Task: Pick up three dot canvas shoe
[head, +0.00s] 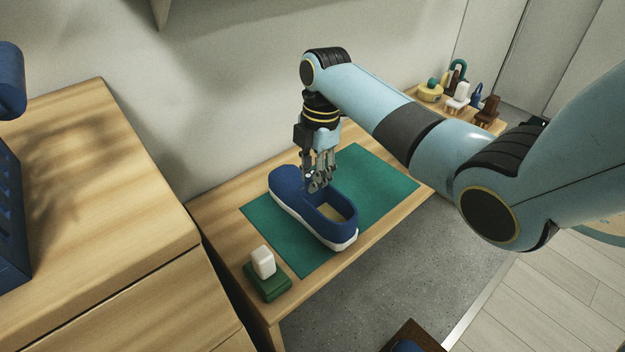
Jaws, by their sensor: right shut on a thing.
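A blue canvas shoe (288,190) with a white sole sits on a green mat (388,179) on a low wooden bench. Its open collar faces up and shows a beige inside. I cannot make out any dots on it. My right gripper (318,186) reaches down from above and is shut on the shoe's upper near its middle. The fingertips are partly hidden against the shoe. I cannot tell whether the sole is touching the mat. My left gripper is not in view.
A green block with a white top piece (263,263) stands at the bench's near left corner. A wooden cabinet (110,180) stands at left, with a blue perforated crate (12,225) on it. Several small objects (460,92) stand at the far right end. The wall is close behind.

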